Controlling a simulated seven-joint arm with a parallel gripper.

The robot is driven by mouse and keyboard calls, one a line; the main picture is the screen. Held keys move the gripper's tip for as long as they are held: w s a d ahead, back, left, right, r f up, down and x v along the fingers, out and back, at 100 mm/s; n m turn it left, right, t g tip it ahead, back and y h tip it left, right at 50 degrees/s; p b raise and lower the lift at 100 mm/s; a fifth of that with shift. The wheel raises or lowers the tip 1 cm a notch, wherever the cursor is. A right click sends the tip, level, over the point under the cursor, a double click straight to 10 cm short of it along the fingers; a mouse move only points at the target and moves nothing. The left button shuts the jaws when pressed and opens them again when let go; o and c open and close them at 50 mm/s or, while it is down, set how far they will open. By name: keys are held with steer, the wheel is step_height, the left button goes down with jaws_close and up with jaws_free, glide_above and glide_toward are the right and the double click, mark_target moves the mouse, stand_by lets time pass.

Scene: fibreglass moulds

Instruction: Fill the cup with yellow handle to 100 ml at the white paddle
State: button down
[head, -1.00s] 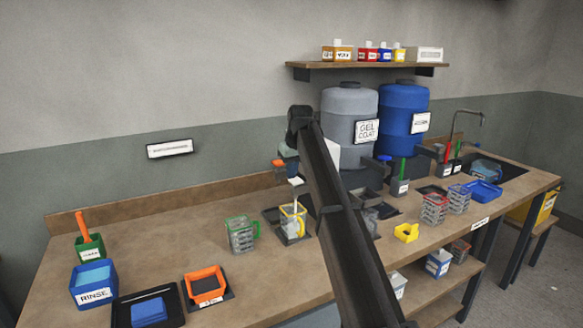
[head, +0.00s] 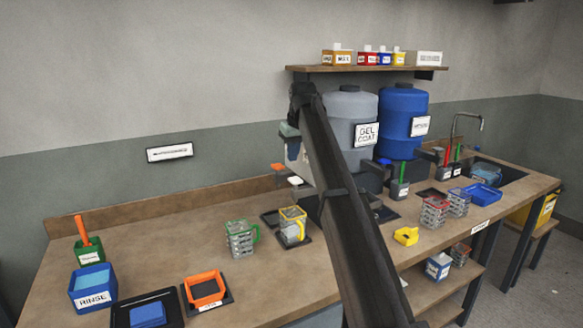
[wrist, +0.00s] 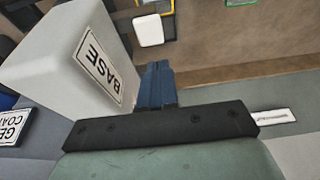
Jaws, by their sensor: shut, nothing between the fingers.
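The cup with the yellow handle (head: 292,228) stands upright on a dark pad on the bench. Pale grey-white content shows in its lower part; the level marks are too small to read. The white paddle (head: 295,181) is just above and behind it. In the wrist view the white paddle (wrist: 149,30) lies beyond my fingertips, and a yellow-edged bit of the cup shows at the top edge. My gripper (wrist: 158,68) is shut and empty, apart from the paddle, beside the white BASE container (wrist: 75,50). In the head view my gripper (head: 292,150) is above the paddle.
A green-handled cup (head: 240,239) stands left of the yellow one. The grey GEL COAT drum (head: 352,105) and blue drum (head: 404,110) stand behind my arm. An orange tray (head: 206,288) and blue RINSE tub (head: 93,287) are at front left. The bench between is clear.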

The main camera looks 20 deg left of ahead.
steer(key=shift+v, duration=2.75)
steer(key=s+d+f+m+g+h, duration=0.1)
steer(key=s+d+f+m, duration=0.1)
steer(key=s+d+f, duration=0.65)
steer(key=s+d+f+m+h, duration=0.1)
steer(key=s+d+f, duration=0.2)
steer(key=d+f, duration=1)
steer(key=s+d+f+m+g+h, duration=0.15)
steer(key=s+d+f, duration=0.5)
steer(key=f, duration=0.85)
steer(key=s+d+f+m+g, duration=0.1)
steer(key=s+d+f, duration=0.3)
steer(key=f, duration=0.7)
steer(key=s+d+f+m+g, duration=0.1)
steer(key=s+d+f, duration=0.2)
steer(key=f, duration=0.7)
steer(key=s+d+f+g, duration=0.1)
steer(key=s+d+f, duration=0.2)
steer(key=s+f, duration=0.5)
steer(key=s+d+f+m+g, duration=0.1)
steer(key=s+d+f+g, duration=0.1)
steer(key=s+f, duration=0.7)
steer(key=s+d+f+m+g+y, duration=0.1)
steer(key=s+d+f, duration=0.3)
steer(key=s+f, duration=0.5)
steer(key=s, duration=0.9)
steer(key=shift+s+d+g, duration=0.2)
steer(key=shift+s+g, duration=0.05)
steer(key=shift+g, duration=0.1)
steer(key=shift+m, duration=0.25)
